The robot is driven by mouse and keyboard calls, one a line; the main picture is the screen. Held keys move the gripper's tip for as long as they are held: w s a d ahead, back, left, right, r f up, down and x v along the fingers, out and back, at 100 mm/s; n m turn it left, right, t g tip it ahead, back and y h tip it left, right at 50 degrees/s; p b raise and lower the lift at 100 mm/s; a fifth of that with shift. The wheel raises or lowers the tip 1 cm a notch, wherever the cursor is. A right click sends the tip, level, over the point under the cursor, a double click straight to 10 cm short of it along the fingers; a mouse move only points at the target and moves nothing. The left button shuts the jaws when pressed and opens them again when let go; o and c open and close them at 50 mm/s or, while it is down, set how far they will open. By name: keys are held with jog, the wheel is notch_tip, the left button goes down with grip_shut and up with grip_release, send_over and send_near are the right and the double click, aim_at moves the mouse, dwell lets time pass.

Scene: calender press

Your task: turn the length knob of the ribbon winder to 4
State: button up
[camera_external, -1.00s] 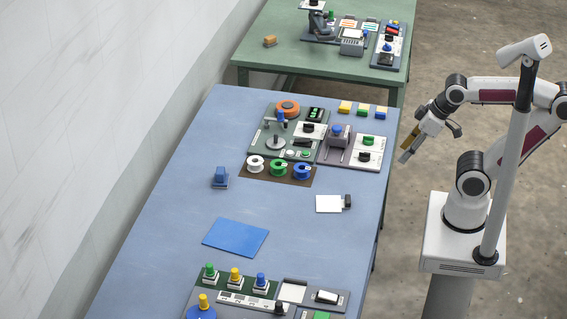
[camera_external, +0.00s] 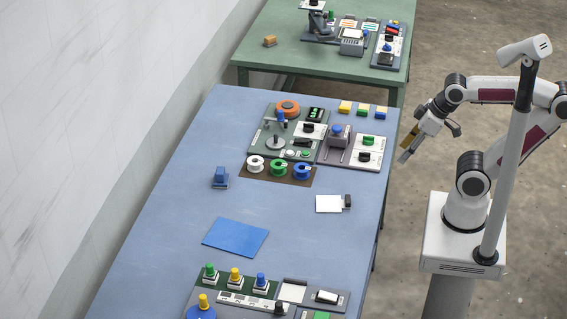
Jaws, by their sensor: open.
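The ribbon winder appears to be the grey-green unit (camera_external: 258,146) at the far end of the blue table, with an orange disc (camera_external: 288,107), a grey round plate (camera_external: 276,143) and white, green and blue spools in front. A black knob (camera_external: 308,128) sits on its white panel. Which knob sets the length, and where it points, is too small to tell. My gripper (camera_external: 411,146) is open and empty, off the table's right edge, to the right of the winder and apart from it.
Beside the winder stands a panel with a blue-topped part (camera_external: 337,130) and green and black knobs. Yellow, green and blue blocks (camera_external: 362,110) lie behind. A white card (camera_external: 328,204), a blue sheet (camera_external: 236,238) and a blue block (camera_external: 220,177) lie nearer. The middle of the table is mostly clear.

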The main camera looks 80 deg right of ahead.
jog(key=w+d+r, duration=0.3)
jog(key=w+d, duration=0.1)
jog(key=w, duration=0.7)
jog(key=g, duration=0.1)
send_over(309, 124)
jog(key=s, duration=0.4)
notch_tip(309, 124, down, 16)
jog(key=shift+w+d+r, duration=0.1)
jog(key=shift+w+r, duration=0.05)
jog(key=shift+w, duration=0.1)
jog(key=shift+x, duration=3.95)
jog(key=c, duration=1.1)
